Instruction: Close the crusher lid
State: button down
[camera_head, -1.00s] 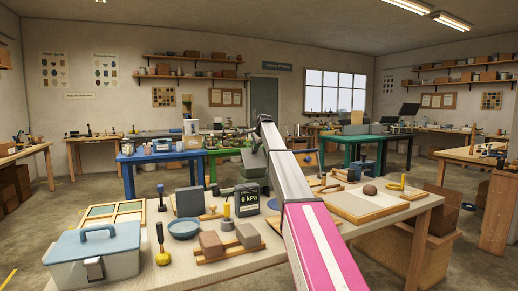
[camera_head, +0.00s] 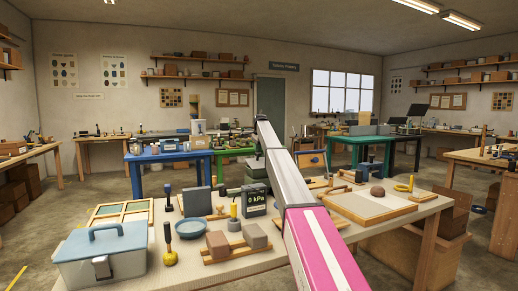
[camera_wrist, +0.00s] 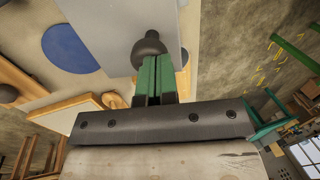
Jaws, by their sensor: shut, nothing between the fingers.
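A dark round knob (camera_wrist: 149,47) shows right at the fingertips, over a pale grey plate (camera_wrist: 112,18). I cannot tell whether the fingers touch the knob.
On the workbench stand a blue-lidded box (camera_head: 102,255), a blue bowl (camera_head: 190,229), grey and brown blocks (camera_head: 217,243) and an upright dark panel (camera_head: 198,201). A tray with a brown lump (camera_head: 377,191) lies right of my arm. A blue disc (camera_wrist: 70,48) shows in the wrist view.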

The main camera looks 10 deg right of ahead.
aim_at(256, 159)
jog(key=shift+w+a+f, duration=0.2)
jog(key=shift+w+f, duration=0.4)
jog(key=shift+f, duration=0.05)
jog(key=shift+w+a+f, duration=0.2)
jog(key=shift+w+f, duration=0.4)
jog(key=shift+r, duration=0.15)
